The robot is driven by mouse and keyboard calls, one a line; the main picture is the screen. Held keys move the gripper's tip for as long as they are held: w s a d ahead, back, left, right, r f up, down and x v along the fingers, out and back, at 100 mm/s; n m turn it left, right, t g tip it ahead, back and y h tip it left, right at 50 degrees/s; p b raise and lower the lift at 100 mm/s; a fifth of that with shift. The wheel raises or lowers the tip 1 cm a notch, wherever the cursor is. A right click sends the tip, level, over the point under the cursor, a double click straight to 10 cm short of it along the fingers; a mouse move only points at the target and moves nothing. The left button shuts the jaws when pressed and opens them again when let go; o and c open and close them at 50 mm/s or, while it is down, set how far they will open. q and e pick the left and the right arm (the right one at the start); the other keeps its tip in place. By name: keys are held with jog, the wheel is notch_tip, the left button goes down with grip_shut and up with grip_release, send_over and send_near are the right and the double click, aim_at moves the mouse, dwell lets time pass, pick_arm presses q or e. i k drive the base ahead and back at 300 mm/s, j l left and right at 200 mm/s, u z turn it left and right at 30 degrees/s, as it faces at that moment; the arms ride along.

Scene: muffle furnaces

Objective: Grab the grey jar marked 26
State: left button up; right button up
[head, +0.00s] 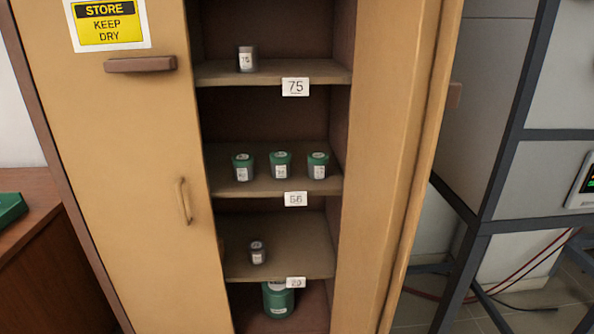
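Two small grey jars stand in the open cabinet. One grey jar (247,60) is upright on the top shelf, with a white label whose number is too small to read surely. The other grey jar (257,252) is upright on the third shelf, left of its middle; its label is also too small to read. I cannot tell which of them, if either, is marked 26. Neither of my grippers is in view.
Three green jars (281,165) stand in a row on the second shelf. A larger green jar (278,299) sits at the bottom, partly hidden. The cabinet's left door (150,130) is shut; its right door (415,150) stands open. A dark metal frame (505,150) is to the right.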

aim_at(280, 161)
jog(key=i+j, duration=0.2)
jog(key=j, duration=0.15)
jog(key=i+j, duration=0.2)
jog(key=j, duration=0.15)
jog(key=i+j, duration=0.2)
jog(key=j, duration=0.15)
jog(key=i+j+z, duration=0.1)
jog(key=j, duration=0.25)
jog(key=i, duration=0.1)
